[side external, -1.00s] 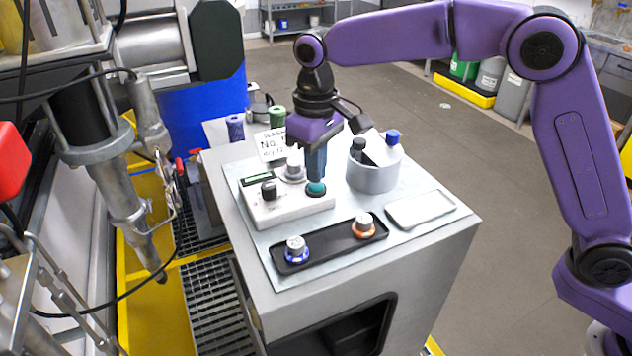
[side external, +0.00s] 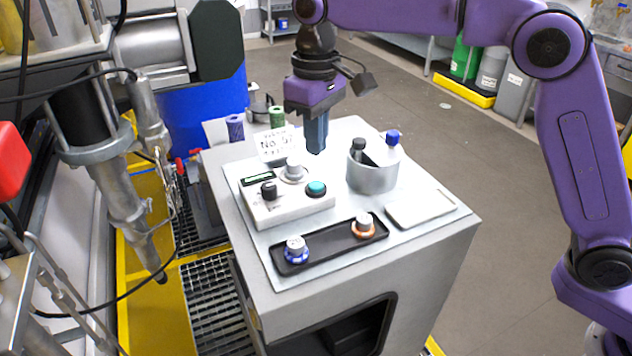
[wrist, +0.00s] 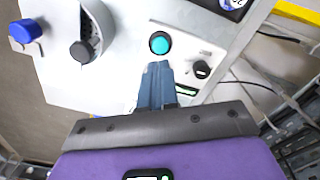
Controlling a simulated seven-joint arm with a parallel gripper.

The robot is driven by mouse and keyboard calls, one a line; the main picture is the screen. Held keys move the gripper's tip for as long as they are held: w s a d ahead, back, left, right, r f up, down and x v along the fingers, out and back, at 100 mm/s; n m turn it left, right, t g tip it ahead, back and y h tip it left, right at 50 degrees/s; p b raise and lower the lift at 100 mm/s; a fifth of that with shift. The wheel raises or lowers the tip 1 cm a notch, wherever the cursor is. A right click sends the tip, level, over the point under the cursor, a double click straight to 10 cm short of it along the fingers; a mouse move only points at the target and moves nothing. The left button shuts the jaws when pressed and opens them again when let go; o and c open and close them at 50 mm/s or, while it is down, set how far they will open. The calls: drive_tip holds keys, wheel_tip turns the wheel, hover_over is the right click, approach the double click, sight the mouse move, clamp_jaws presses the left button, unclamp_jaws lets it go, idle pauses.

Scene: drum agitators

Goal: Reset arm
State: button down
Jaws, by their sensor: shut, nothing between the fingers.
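My gripper (side external: 316,152) is shut and empty, pointing down above the white control box (side external: 262,212). It hangs clear of the teal button (side external: 316,188) on that box. The box also carries a black knob (side external: 269,190) and a small green display (side external: 257,179). In the wrist view, the shut blue-grey fingers (wrist: 158,66) show just below the teal button (wrist: 160,43) in the picture, and the black knob (wrist: 202,69) is to their right.
A grey round holder (side external: 372,180) with bottles stands right of the box. A black tray (side external: 331,247) with a blue-ringed and an orange-ringed part lies in front. A pale tray (side external: 421,208) is at the right. A steel machine (side external: 100,150) stands at the left.

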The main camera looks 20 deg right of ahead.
idle(0.3)
drive_tip(key=s+d+f+n, duration=0.2)
drive_tip(key=s+d+f, duration=0.1)
drive_tip(key=s+d, duration=0.5)
drive_tip(key=s+d+f+n, duration=0.2)
drive_tip(key=s+d, duration=0.6)
drive_tip(key=s, duration=0.5)
drive_tip(key=s+d+f+n, duration=0.2)
drive_tip(key=s+d+f, duration=0.2)
drive_tip(key=s+d, duration=0.5)
drive_tip(key=shift+s+f+n, duration=0.2)
drive_tip(key=shift+s+n, duration=0.1)
drive_tip(key=shift+s, duration=0.5)
idle(3.9)
